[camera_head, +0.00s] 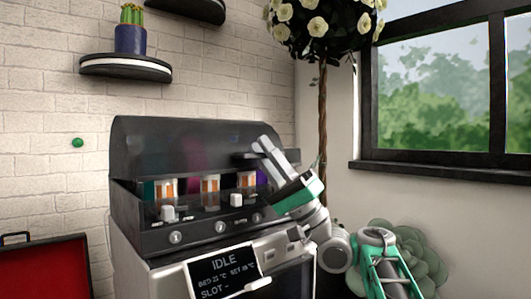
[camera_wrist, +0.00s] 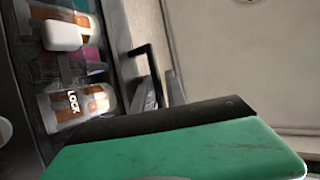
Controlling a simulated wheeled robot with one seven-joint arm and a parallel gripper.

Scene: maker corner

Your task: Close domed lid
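The domed lid (camera_head: 180,138) is a dark, smoky, see-through cover on top of the grey machine. It stands raised at the back, with the bay in front of it uncovered. My gripper (camera_head: 261,147) is at the right end of the lid, above the bay. A short black bar (camera_head: 243,157) sticks out just left of its fingertips. A black bent bar (camera_wrist: 147,60) also shows in the wrist view, just ahead of the grey fingers (camera_wrist: 164,87). The fingers look a little apart, with nothing clearly between them. Whether they touch the bar or lid is hidden.
Orange-and-white containers (camera_head: 210,189) stand in the bay behind white knobs (camera_head: 168,213). The front screen (camera_head: 223,273) reads IDLE. A potted flowering tree (camera_head: 322,90) stands close behind my arm. A red case (camera_head: 45,268) is at left, and a shelf (camera_head: 125,67) is above.

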